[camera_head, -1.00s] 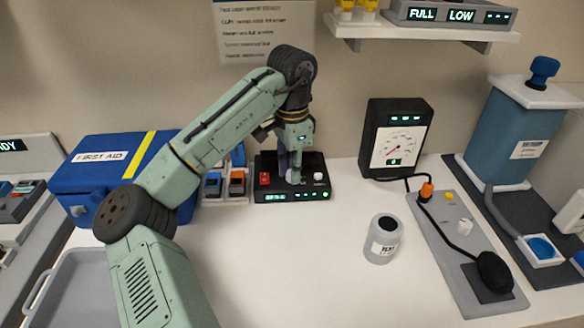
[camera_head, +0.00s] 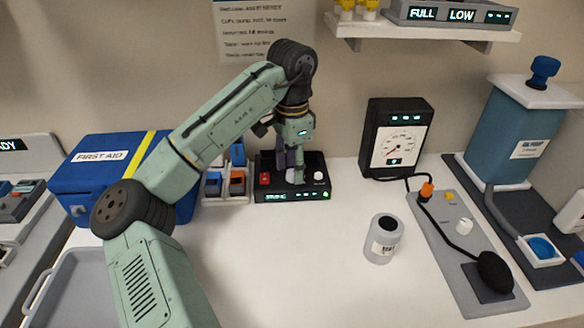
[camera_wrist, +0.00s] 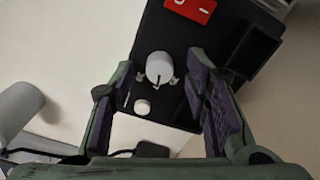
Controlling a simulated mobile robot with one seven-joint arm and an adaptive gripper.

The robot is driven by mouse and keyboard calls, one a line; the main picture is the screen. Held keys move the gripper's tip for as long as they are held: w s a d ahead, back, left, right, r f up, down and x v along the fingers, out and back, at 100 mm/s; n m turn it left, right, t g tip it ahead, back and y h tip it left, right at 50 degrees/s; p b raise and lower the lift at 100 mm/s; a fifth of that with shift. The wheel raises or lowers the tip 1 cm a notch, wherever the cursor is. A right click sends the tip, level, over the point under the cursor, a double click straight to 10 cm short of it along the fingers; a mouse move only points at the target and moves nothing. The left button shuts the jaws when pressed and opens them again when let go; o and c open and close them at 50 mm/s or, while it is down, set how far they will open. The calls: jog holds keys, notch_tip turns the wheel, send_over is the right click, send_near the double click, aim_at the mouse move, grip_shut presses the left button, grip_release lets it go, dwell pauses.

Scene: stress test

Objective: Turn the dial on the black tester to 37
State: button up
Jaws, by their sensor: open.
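The black tester (camera_head: 285,195) stands at the back of the white table, with a small lit green display on its front that is too small to read. Its white dial (camera_wrist: 159,68) has a dark pointer mark and shows in the wrist view between my fingertips. In the head view the dial (camera_head: 291,177) is partly covered by my fingers. My gripper (camera_head: 290,167) is open and points down over the dial, one finger on each side. I cannot tell whether either finger touches it. A smaller white button (camera_wrist: 142,106) sits beside the dial.
A red switch (camera_head: 265,179) is on the tester's left side. Small orange and blue items in a holder (camera_head: 225,199) and a blue first aid box (camera_head: 100,178) stand left. A black gauge (camera_head: 397,137) and grey bottle (camera_head: 383,240) stand right. The table in front is clear.

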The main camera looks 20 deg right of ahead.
aim_at(292, 172)
notch_tip(292, 172, up, 11)
dwell(0.3)
jog(key=shift+s, duration=0.1)
dwell(0.4)
